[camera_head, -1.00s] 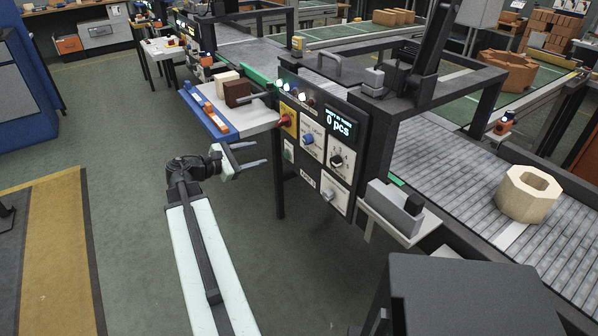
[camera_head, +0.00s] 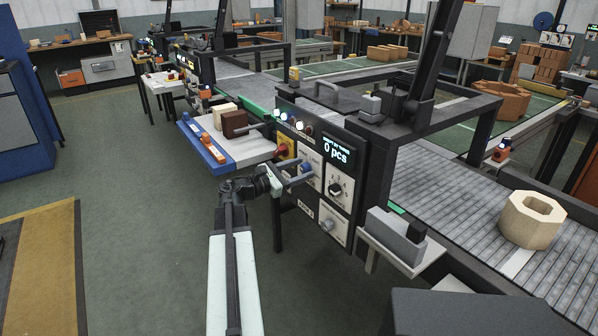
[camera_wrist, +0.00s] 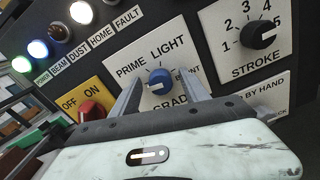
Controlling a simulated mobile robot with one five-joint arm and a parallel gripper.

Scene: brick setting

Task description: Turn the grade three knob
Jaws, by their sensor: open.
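The blue grade knob (camera_wrist: 161,78) sits on a white plate marked PRIME, LIGHT and GRADE in the wrist view; another label to its right is partly hidden by a finger. Its exact pointing is too small to tell. My gripper (camera_wrist: 162,70) is open, with one finger on each side of the knob in the picture. I cannot tell whether the fingers touch it or how far they are from the panel. In the head view my gripper (camera_head: 298,172) reaches to the panel, with the blue knob (camera_head: 306,168) between its fingers.
A red switch (camera_wrist: 91,112) on a yellow OFF/ON plate is left of the knob. A black stroke knob (camera_wrist: 260,36) is to the right. A white shelf (camera_head: 245,150) with blocks juts out left of the panel. A grey box (camera_head: 396,235) stands on a ledge at right.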

